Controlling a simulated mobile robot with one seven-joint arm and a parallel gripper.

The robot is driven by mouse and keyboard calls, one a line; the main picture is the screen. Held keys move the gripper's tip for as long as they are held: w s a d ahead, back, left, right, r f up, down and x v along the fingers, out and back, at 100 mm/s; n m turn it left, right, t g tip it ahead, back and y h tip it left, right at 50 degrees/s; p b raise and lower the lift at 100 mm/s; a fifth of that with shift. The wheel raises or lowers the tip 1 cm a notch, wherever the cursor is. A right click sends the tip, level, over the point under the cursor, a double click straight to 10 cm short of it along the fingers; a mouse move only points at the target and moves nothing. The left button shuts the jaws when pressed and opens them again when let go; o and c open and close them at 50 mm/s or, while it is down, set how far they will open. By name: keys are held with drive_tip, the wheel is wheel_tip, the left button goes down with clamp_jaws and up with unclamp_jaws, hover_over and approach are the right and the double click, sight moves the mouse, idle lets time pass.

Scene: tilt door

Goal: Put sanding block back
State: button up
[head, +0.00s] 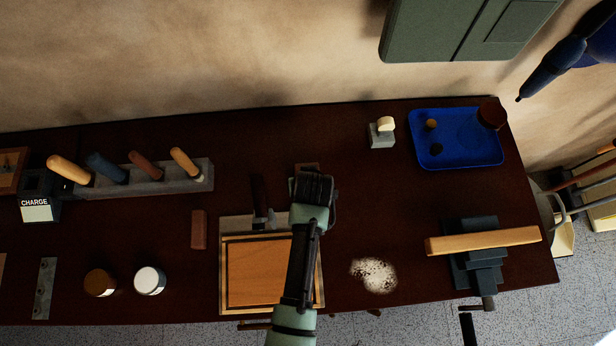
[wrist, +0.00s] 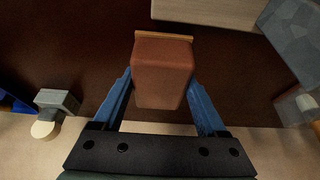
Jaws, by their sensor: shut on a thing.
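My gripper (head: 312,192) is over the middle of the bench, behind the wooden board. In the wrist view its two blue fingers stand on either side of a reddish-brown block (wrist: 162,72), which I take for the sanding block. The fingers are shut on its sides. A thin tan strip (wrist: 164,36) shows along the block's far edge; I cannot tell whether it belongs to the block or lies under it. In the head view a small brown edge (head: 307,167) shows just beyond the gripper, which hides most of that spot. I cannot tell whether the block touches the bench.
A framed wooden board (head: 270,272) lies in front, a reddish block (head: 198,229) left of it. A grey rack (head: 145,178) of wooden handles stands left. Right are a grey block with cream knob (head: 382,132), a blue tray (head: 458,140), a vise (head: 475,255) and pale powder (head: 373,274).

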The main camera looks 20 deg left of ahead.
drive_tip(key=shift+f, duration=0.1)
drive_tip(key=o, duration=1.2)
drive_tip(key=shift+o, duration=0.2)
drive_tip(key=v, duration=1.2)
drive_tip(key=shift+p, duration=0.45)
drive_tip(key=shift+s, duration=0.1)
